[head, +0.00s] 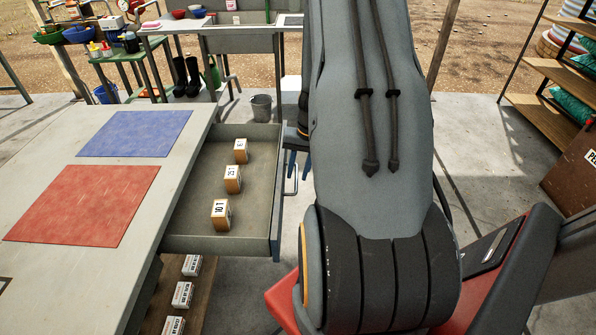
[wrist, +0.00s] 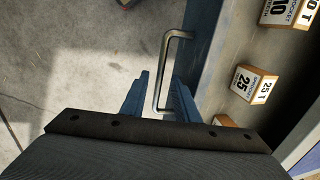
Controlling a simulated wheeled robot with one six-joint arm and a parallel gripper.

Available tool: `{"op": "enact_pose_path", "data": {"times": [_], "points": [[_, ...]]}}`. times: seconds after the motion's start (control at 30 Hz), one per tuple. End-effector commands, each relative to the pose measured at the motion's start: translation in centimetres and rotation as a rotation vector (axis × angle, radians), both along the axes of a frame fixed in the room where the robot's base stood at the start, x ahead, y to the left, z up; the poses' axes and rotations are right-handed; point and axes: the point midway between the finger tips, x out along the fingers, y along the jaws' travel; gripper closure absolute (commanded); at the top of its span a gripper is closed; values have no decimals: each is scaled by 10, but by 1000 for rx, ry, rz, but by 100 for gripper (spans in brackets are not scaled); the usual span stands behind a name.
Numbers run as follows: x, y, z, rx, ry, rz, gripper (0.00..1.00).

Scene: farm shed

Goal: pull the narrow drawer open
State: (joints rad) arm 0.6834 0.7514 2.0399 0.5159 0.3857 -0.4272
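The drawer (head: 258,150) is grey and stands pulled well out from the side of the workbench (head: 190,150). Its inside shows, with several small boxes in a row. Its metal bar handle (wrist: 162,70) is on the front panel; part of it also shows in the head view (head: 291,187). My gripper (wrist: 159,88) is at the handle, its blue fingers apart, one on each side of the bar, with visible gaps. In the head view, my arm hides most of the gripper.
A labelled box (wrist: 254,86) shows in the drawer in the wrist view. A blue mat (head: 138,133) and a red mat (head: 85,205) lie on the bench. A bucket (head: 261,107) stands on the floor beyond the drawer. Small cartons (head: 182,294) sit on a lower shelf.

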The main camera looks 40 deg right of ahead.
Motion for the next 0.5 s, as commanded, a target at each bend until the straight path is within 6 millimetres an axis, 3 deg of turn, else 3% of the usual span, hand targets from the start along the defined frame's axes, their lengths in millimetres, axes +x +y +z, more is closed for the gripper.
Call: {"op": "enact_pose_path", "data": {"times": [0.17, 0.5], "points": [[0, -2, 9, -2, -2, 0, 72], [-6, -8, 57, -2, -2, 0, 72]]}}
